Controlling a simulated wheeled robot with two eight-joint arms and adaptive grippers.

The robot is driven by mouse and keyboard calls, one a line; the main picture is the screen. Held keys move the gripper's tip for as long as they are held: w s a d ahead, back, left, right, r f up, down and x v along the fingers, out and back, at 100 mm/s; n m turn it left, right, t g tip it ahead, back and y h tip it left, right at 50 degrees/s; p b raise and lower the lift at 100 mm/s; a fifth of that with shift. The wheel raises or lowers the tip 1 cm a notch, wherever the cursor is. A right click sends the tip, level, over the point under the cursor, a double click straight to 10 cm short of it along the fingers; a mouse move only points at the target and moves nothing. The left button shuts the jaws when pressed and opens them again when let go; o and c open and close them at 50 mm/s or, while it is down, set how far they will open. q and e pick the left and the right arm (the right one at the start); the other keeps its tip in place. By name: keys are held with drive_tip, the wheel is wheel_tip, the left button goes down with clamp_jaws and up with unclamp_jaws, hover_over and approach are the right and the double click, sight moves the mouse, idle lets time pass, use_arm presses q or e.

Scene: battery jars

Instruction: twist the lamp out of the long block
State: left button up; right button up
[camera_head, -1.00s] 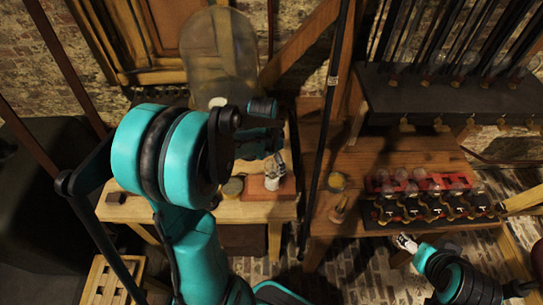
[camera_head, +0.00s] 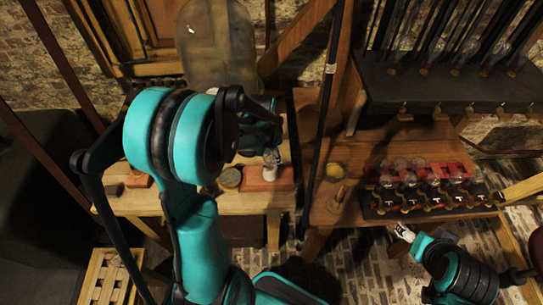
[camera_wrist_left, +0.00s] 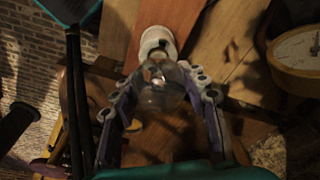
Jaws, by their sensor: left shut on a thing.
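A lamp with a clear glass bulb (camera_wrist_left: 160,92) sits in a white collar in the left wrist view. The white collar (camera_wrist_left: 157,42) stands against a red-brown block (camera_wrist_left: 185,18). My left gripper (camera_wrist_left: 163,80) is shut on the bulb, with a finger on each side. In the head view my left gripper (camera_head: 271,157) is over the red-brown block (camera_head: 268,179) on the left table, and the wrist hides part of the lamp. My right gripper (camera_head: 404,232) is at the lower right, away from the block; its opening is too small to tell.
A round yellow-rimmed dial (camera_wrist_left: 300,48) is close to my left gripper. A tall glass jar (camera_head: 215,50) stands behind it. A dark vertical post (camera_head: 322,120) separates the tables. On the right table (camera_head: 335,205) stands a dark rack (camera_head: 380,213) with several bulbs.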

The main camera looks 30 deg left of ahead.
use_arm(q)
drive_tip(key=n, duration=0.4)
drive_tip(key=shift+a+y+b, duration=0.1)
drive_tip(key=shift+y+b, duration=0.2)
drive_tip(key=shift+b, duration=0.05)
drive_tip(key=shift+n, duration=1.2)
drive_tip(key=n, duration=0.2)
drive_tip(key=shift+a+f+n, duration=0.1)
drive_tip(key=shift+n, duration=0.2)
drive_tip(key=n+y+b, duration=0.1)
drive_tip(key=n, duration=0.2)
drive_tip(key=shift+n, duration=0.4)
